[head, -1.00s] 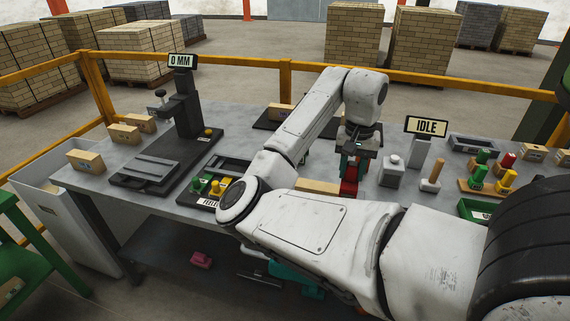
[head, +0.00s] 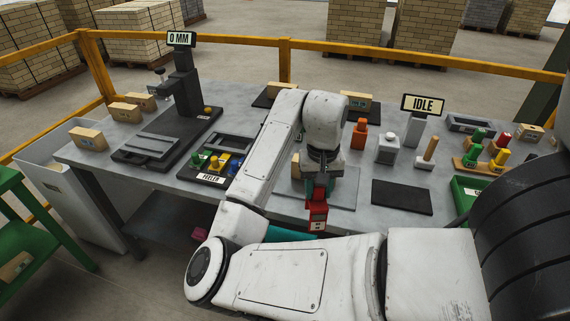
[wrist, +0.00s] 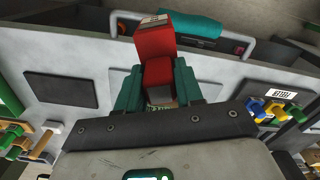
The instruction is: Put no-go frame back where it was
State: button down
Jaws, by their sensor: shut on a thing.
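My gripper (head: 318,184) has teal fingers and is shut on a red piece with a pale label (head: 316,212), apparently the no-go frame. It hangs at the table's front edge, in front of a grey plate (head: 343,200). The wrist view shows the red piece (wrist: 155,42) between the teal fingers (wrist: 158,82), its labelled end pointing away from the gripper. Its underside and any contact with the table cannot be made out. A dark, empty mat (head: 402,197) lies to the right of the gripper; it also shows in the wrist view (wrist: 60,90).
An orange piece (head: 360,134), a grey block (head: 388,149) and a wooden-handled tool (head: 428,153) stand behind the mat. The FEELER tray (head: 210,179) and the 0 MM gauge stand (head: 185,100) are at left. A green tray (head: 466,190) and coloured plugs are at right.

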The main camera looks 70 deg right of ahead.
jog(key=w+a+f+n, duration=0.4)
jog(key=w+a+f, duration=0.2)
jog(key=a, duration=0.4)
jog(key=w+a+f+n, duration=0.4)
jog(key=w+a+f, duration=0.2)
jog(key=a, duration=0.5)
jog(key=w+a+f+n, duration=0.5)
jog(key=w+a+f, duration=0.2)
jog(key=a, duration=0.3)
jog(key=shift+w+a, duration=0.15)
jog(key=shift+a, duration=0.25)
jog(key=shift+a, duration=0.1)
